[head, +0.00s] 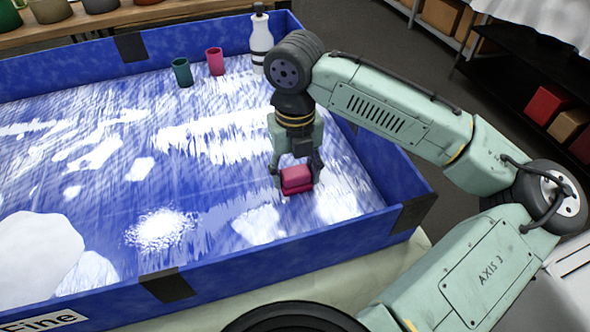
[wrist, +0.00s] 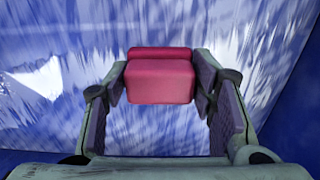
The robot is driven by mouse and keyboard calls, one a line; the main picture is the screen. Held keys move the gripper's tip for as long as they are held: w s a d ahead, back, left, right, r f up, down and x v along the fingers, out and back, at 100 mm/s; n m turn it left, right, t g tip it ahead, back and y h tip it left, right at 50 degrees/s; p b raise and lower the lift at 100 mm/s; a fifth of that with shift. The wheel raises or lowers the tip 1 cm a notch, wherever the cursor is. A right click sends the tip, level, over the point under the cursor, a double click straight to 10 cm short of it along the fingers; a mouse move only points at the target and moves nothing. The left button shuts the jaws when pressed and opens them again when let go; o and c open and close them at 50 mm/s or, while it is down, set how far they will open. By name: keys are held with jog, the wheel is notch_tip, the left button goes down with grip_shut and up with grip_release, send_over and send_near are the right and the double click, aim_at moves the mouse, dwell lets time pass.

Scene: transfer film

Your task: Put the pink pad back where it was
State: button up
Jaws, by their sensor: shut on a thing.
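The pink pad (head: 297,178) is a small rounded block in the right part of the blue tray (head: 285,248). My gripper (head: 296,176) points down and is shut on the pad, with a finger on each side. In the wrist view the pad (wrist: 160,80) sits between the fingertips of my gripper (wrist: 160,85), and a darker pink strip shows along its far edge. I cannot tell whether the pad touches the tray floor or hangs just above it.
A green cup (head: 181,72), a pink cup (head: 215,62) and a white bottle (head: 260,42) stand near the tray's back wall. White patches cover much of the blue floor, with a large white mound (head: 38,255) at the front left. The tray walls are raised.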

aim_at(295, 170)
jog(key=o, duration=1.1)
notch_tip(295, 170, up, 12)
jog(key=shift+r, duration=0.1)
